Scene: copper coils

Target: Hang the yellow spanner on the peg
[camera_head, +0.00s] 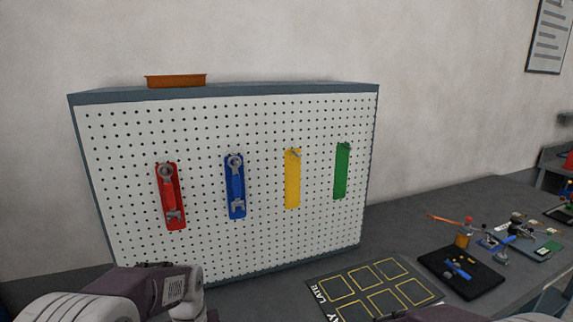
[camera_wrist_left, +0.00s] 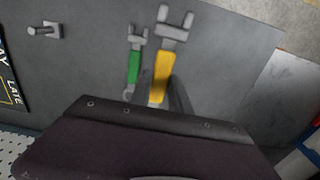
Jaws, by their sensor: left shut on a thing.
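The yellow spanner (camera_wrist_left: 161,75) has a yellow handle and a grey open jaw at its upper end in the left wrist view. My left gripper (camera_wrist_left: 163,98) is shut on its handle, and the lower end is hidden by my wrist. Whether it touches the worktop is unclear. The peg (camera_head: 294,152) at the top of the yellow panel (camera_head: 292,180) on the pegboard (camera_head: 270,125) is bare. In the head view my left arm shows at the bottom left, but its gripper is out of sight. My right gripper is not in view.
A green spanner (camera_wrist_left: 134,62) lies close left of the yellow one. Red (camera_head: 170,195) and blue (camera_head: 235,187) panels hold hung spanners; the green panel (camera_head: 342,171) is empty. A marked mat (camera_head: 318,285) and a black tray (camera_head: 484,291) with small items lie on the worktop.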

